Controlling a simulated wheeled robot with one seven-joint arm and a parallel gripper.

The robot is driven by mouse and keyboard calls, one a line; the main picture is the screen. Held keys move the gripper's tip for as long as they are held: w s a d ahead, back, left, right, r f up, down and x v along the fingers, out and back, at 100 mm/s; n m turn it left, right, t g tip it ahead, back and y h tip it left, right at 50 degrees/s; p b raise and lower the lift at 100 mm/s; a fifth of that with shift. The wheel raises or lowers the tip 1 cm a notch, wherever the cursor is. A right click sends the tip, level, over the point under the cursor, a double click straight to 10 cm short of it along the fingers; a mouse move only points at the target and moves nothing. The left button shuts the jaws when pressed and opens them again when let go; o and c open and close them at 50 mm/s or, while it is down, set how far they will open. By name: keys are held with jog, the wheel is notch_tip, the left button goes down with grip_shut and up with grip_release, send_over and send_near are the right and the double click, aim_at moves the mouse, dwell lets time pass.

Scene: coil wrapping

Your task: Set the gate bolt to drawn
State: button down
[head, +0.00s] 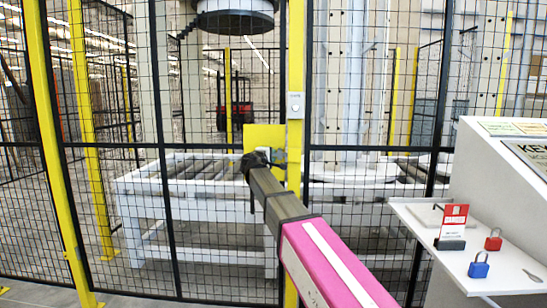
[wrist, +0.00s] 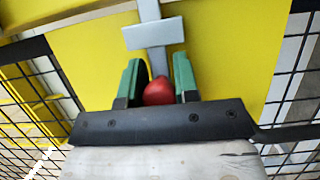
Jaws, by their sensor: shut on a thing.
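The yellow gate plate (head: 262,136) is on the mesh gate's yellow post, and it fills much of the wrist view (wrist: 225,50). A grey bolt with a crosspiece (wrist: 152,35) lies against this plate. Its red knob (wrist: 158,92) is between the green fingers of my gripper (wrist: 158,78), which is shut on it. In the head view my gripper (head: 262,158) reaches the plate, and my arm hides the knob and bolt. Whether the bolt is drawn or shot I cannot tell.
Black mesh fence panels (head: 100,175) with yellow posts (head: 83,120) stand across the front. Behind them is a white roller table (head: 150,185). At right, a console shelf (head: 510,262) holds a red padlock (head: 493,239), a blue padlock (head: 478,265) and a red-and-white tag (head: 453,222).

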jog(key=shift+w+a, duration=0.1)
jog(key=shift+a, duration=1.75)
jog(key=c, duration=0.9)
grip_release()
jog(key=shift+a, duration=0.1)
jog(key=shift+o, duration=0.2)
jog(key=v, duration=1)
jog(key=shift+s, duration=0.4)
jog(key=shift+a, duration=0.15)
